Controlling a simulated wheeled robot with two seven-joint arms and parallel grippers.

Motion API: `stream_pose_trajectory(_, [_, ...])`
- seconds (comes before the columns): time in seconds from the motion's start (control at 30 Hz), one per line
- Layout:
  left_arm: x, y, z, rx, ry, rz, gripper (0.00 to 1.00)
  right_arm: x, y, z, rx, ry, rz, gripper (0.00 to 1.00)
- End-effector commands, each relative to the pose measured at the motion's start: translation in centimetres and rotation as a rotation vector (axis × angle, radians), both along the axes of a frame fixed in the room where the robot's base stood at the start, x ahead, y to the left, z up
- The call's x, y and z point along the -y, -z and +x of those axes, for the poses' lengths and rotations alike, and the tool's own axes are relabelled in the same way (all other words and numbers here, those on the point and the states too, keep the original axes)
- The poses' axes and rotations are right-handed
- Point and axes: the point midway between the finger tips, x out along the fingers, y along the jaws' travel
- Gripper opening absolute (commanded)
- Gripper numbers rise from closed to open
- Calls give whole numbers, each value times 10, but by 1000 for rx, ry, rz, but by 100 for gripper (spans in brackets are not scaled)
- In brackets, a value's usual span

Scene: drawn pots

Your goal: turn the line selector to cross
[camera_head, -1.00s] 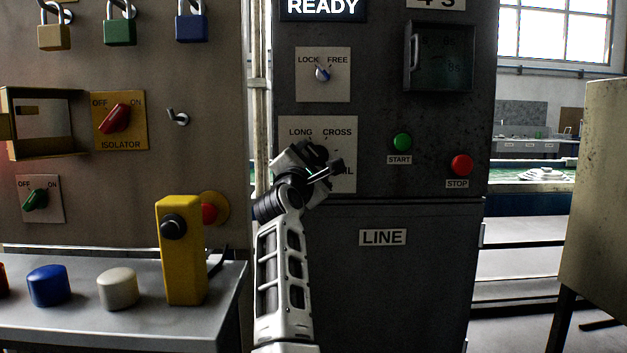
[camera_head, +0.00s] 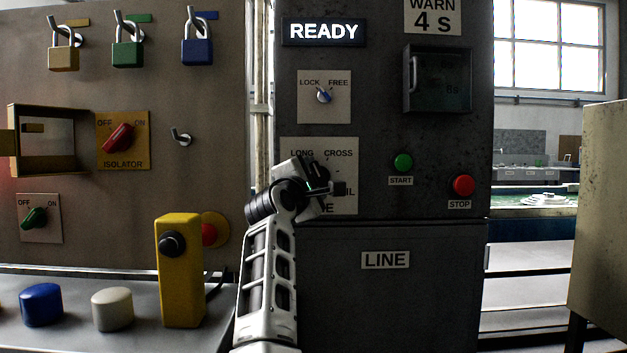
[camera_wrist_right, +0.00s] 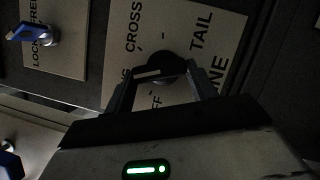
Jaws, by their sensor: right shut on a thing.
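The line selector's pale plate (camera_head: 345,170) is on the dark cabinet, with LONG and CROSS readable and the end of TAIL showing. My right gripper (camera_head: 328,187) is in front of it and hides the knob in the head view. In the right wrist view the dark round knob (camera_wrist_right: 170,64) sits between the fingertips of my right gripper (camera_wrist_right: 162,82), which is shut on it. CROSS and TAIL are readable there, with OFF partly covered. I cannot tell which mark the knob points to. My left gripper is not in view.
Above is a LOCK/FREE switch (camera_head: 323,96) and a READY sign (camera_head: 324,32). The green START button (camera_head: 403,162) and red STOP button (camera_head: 463,185) are to the right. A yellow button box (camera_head: 180,280) stands on the shelf at the left.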

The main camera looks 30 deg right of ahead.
Motion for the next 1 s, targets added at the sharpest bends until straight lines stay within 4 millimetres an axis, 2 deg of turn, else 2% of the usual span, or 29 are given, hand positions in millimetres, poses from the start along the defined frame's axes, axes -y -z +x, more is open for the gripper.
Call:
stream_pose_trajectory(0.07, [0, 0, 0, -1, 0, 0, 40, -1, 0, 0, -1, -2, -1, 34])
stream_pose_trajectory(0.1, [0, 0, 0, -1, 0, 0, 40, -1, 0, 1, -1, -2, -1, 62])
stream_pose_trajectory(0.17, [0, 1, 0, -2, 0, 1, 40, -1, 0, 1, -2, -2, -2, 78])
stream_pose_trajectory(0.43, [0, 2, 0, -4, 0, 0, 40, -1, 0, 0, -1, -1, -2, 78])
stream_pose_trajectory(0.57, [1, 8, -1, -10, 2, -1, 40, -7, 3, -4, 1, -2, -1, 78])
stream_pose_trajectory(0.67, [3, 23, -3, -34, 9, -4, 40, -18, 8, -12, 1, -3, 1, 78])
stream_pose_trajectory(0.8, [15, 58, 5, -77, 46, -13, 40, -43, 18, -32, 2, -3, -1, 78])
stream_pose_trajectory(0.83, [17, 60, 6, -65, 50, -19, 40, -47, 20, -37, 4, -2, -2, 78])
stream_pose_trajectory(1.0, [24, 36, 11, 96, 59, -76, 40, -80, 25, -62, 3, -2, -4, 78])
